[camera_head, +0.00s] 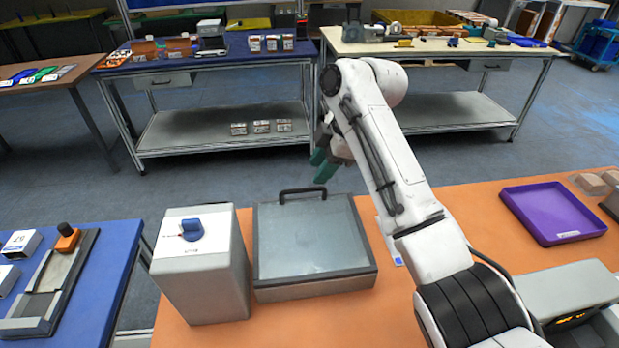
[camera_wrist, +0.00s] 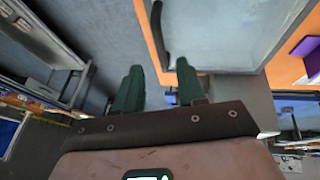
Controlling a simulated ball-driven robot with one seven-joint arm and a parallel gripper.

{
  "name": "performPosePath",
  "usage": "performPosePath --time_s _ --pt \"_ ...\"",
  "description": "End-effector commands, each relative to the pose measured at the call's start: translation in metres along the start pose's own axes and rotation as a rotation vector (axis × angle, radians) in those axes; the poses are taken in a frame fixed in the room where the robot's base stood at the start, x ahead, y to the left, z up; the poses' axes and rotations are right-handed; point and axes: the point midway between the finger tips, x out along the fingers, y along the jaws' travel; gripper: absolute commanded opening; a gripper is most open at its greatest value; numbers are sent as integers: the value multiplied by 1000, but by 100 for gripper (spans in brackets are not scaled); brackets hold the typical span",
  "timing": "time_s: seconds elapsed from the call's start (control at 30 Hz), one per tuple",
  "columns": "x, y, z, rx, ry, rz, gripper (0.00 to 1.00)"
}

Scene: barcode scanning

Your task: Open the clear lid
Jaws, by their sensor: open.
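The clear lid (camera_head: 310,238) lies shut on a low grey box on the orange table, with a dark frame around its see-through panel. A black handle (camera_head: 302,191) stands at its far edge. In the wrist view the lid (camera_wrist: 225,32) is at the upper right, and its handle (camera_wrist: 160,38) runs along its left edge. My gripper (camera_head: 324,168) is above and just beyond the handle, slightly to its right, not touching it. In the wrist view my gripper's green fingers (camera_wrist: 158,75) are apart with nothing between them.
A purple tray (camera_head: 552,212) lies at the right of the orange table (camera_head: 470,208). A blue table (camera_head: 112,262) is at the left. Open floor lies beyond the orange table.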

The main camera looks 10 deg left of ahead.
Motion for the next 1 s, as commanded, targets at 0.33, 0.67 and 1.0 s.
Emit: performPosePath --time_s 0.33,0.67,1.0 --pt "53 0 -1 -1 0 -2 40" --pt "63 0 0 -2 0 0 40" --pt "63 0 0 -1 0 0 18"
